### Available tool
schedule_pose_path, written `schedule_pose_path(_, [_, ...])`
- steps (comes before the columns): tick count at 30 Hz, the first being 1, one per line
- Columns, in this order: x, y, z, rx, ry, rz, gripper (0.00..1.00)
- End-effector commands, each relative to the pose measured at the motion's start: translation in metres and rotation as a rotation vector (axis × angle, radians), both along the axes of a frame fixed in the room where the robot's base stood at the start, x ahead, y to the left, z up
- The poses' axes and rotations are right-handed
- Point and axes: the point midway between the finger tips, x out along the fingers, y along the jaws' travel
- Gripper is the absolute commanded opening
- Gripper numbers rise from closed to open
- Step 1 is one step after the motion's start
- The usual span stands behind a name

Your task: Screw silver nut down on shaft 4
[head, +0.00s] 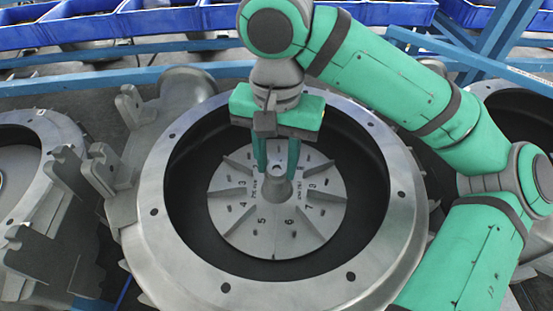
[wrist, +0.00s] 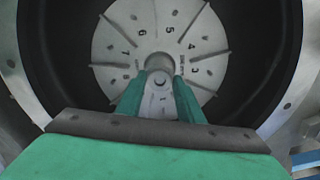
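The grey bladed wheel (head: 244,221) with numbered sectors lies inside the round housing, and it also shows in the wrist view (wrist: 115,45). A grey hub with the shaft end (head: 277,184) stands at its centre and shows in the wrist view (wrist: 158,64) too. My gripper (head: 277,172) points down over this hub, one green finger on each side of it. In the wrist view the fingers (wrist: 160,80) are apart, with grey metal visible between them. I cannot make out the silver nut separately from the hub, or whether the fingers touch it.
The housing's wide metal rim (head: 185,264) with bolt holes surrounds the wheel and my fingers. A grey casting (head: 55,220) stands at left and another ring (head: 520,110) at right. Blue bins (head: 165,20) line the back behind a blue rail (head: 110,78).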

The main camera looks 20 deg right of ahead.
Motion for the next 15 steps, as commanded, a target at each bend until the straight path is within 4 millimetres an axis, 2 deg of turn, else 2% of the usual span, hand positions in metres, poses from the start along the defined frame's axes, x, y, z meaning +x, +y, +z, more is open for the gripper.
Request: schedule_pose_path(15, [-0.0002, -0.0001, 0.0001, 0.0, 0.0, 0.571, 0.34])
